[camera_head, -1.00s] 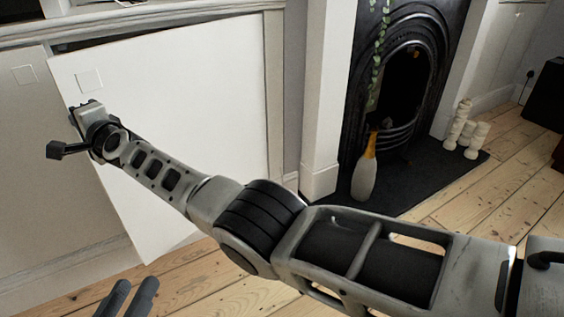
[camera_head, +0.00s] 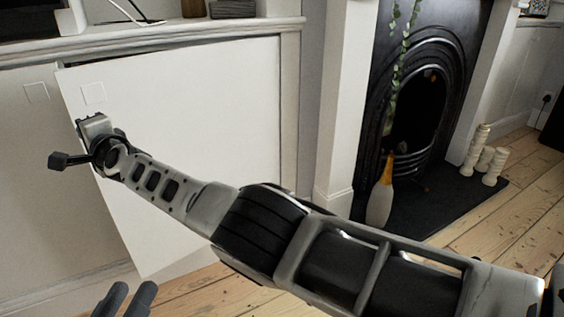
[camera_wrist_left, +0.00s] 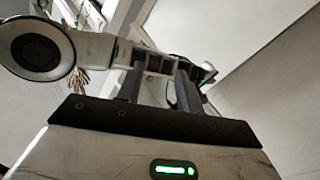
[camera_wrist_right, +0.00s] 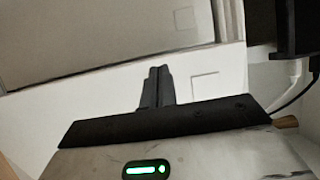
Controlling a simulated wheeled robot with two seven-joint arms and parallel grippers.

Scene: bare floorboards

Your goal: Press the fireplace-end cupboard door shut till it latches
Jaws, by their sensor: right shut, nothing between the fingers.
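The fireplace-end cupboard door (camera_head: 205,130) is a plain white panel with a small square recess near its upper left corner. Its left side stands out from the cupboard front, with a dark gap along the top. My right arm reaches across to its upper left edge. My right gripper is mostly hidden behind its wrist in the head view; the right wrist view shows its shut, empty fingers (camera_wrist_right: 157,72) at the white panel beside the recess. Contact is unclear. My left gripper (camera_head: 124,292) is low at the left, its two dark fingers apart and empty, clear of the door.
A neighbouring cupboard door (camera_head: 40,170) stands left, with its own recess. Right are a black fireplace (camera_head: 440,60), a bottle-shaped vase (camera_head: 380,200) and pale candles (camera_head: 485,155) on a dark hearth. A shelf top (camera_head: 160,38) runs above the doors. Floorboards at the right are bare.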

